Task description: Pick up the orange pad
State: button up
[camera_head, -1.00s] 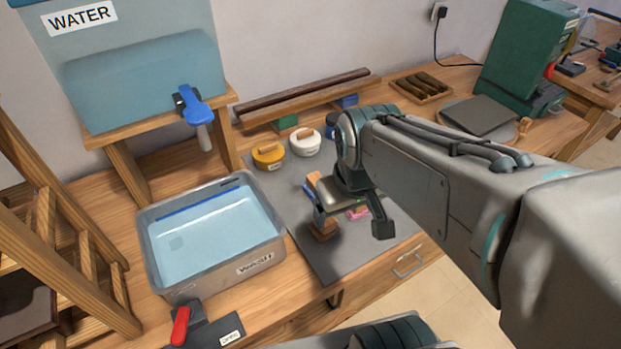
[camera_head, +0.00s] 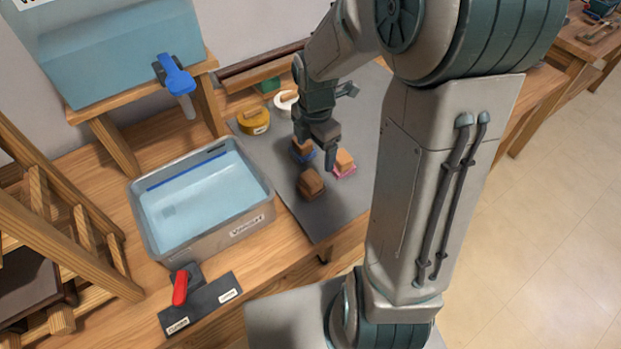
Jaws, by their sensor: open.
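The round yellow-orange pad (camera_head: 254,121) with a wooden grip on top sits at the back left of the dark grey mat (camera_head: 340,205). It is the closest match to an orange pad that I see. My gripper (camera_head: 316,152) is open and points down over the mat, to the right of and nearer than that pad. A block with a blue base (camera_head: 302,156) is under its left side, partly hidden. A wooden-topped block with a pink base (camera_head: 344,163) is beside its right finger. I cannot tell whether the fingers touch either block.
A brown block (camera_head: 311,183) stands in front of my gripper. A white round pad (camera_head: 287,101) is behind, partly hidden by my arm. A water-filled wash tub (camera_head: 240,231) is to the left, with a blue-tapped tank (camera_head: 125,60) behind. The mat's front part is clear.

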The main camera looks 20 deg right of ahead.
aim_at(312, 177)
notch_tip(312, 177, down, 8)
jog(key=shift+f, duration=0.1)
jog(key=f, duration=0.4)
jog(key=shift+w+a, duration=0.1)
jog(key=shift+a, duration=0.3)
jog(key=shift+f, duration=0.65)
jog(key=shift+c, duration=0.3)
jog(key=c, duration=1)
